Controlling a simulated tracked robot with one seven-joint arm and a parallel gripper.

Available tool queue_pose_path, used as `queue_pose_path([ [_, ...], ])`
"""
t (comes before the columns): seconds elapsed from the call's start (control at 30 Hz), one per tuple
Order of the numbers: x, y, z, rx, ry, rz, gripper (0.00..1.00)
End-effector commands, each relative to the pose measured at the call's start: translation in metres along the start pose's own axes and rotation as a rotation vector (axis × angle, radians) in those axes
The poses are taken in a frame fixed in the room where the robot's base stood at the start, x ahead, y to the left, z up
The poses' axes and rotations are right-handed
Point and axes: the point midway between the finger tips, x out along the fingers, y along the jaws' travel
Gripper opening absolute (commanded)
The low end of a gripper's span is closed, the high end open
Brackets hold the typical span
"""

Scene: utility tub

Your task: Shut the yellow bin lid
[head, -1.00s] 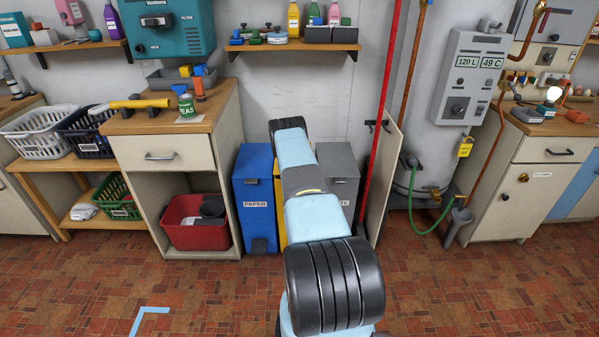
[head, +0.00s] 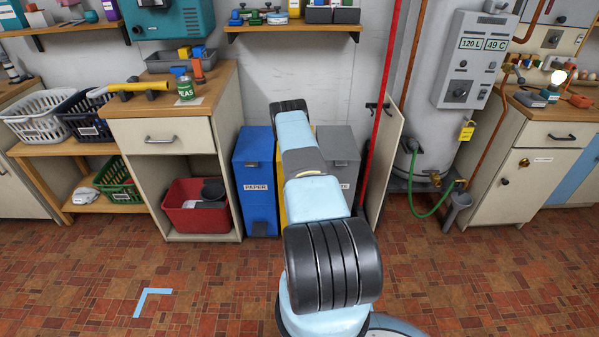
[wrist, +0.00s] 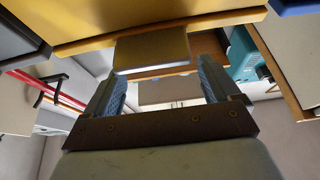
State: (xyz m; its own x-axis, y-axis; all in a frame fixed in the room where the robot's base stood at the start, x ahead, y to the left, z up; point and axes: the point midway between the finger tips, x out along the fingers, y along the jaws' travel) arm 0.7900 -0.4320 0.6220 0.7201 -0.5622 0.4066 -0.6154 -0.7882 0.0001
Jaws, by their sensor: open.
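The yellow bin (head: 281,205) stands between the blue paper bin and a grey bin in the head view. My arm covers most of it, so its lid's position is hidden there. In the wrist view, a broad yellow surface (wrist: 205,17) of the bin fills the top. A yellow-brown tab (wrist: 150,50) projects from it, in line with the gap between my fingers. My gripper (wrist: 160,72) is open with nothing held. Whether the fingers touch the tab cannot be told. My gripper is hidden behind my arm in the head view.
The blue bin (head: 256,180) is close on the left and the grey bin (head: 340,155) close on the right. A shelf (head: 292,30) hangs above. A red vertical pole (head: 383,110) and an open cabinet door (head: 386,165) stand to the right.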

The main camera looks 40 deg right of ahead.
Motion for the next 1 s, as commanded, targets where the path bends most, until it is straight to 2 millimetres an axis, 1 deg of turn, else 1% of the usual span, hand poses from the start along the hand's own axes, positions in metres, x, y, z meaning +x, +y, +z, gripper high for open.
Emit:
queue_pose_path([
  [0.27,-0.050,-0.001,0.001,-0.001,-0.004,-0.002,0.89],
  [0.5,-0.064,-0.003,0.004,-0.001,-0.012,-0.004,0.89],
  [0.77,-0.076,-0.002,0.000,-0.002,0.000,-0.005,0.89],
  [0.8,-0.087,-0.002,0.002,-0.002,-0.003,-0.005,0.89],
  [0.9,-0.106,-0.002,0.002,-0.003,-0.003,-0.005,0.89],
  [1.0,-0.115,-0.001,0.002,-0.002,-0.003,-0.003,0.89],
])
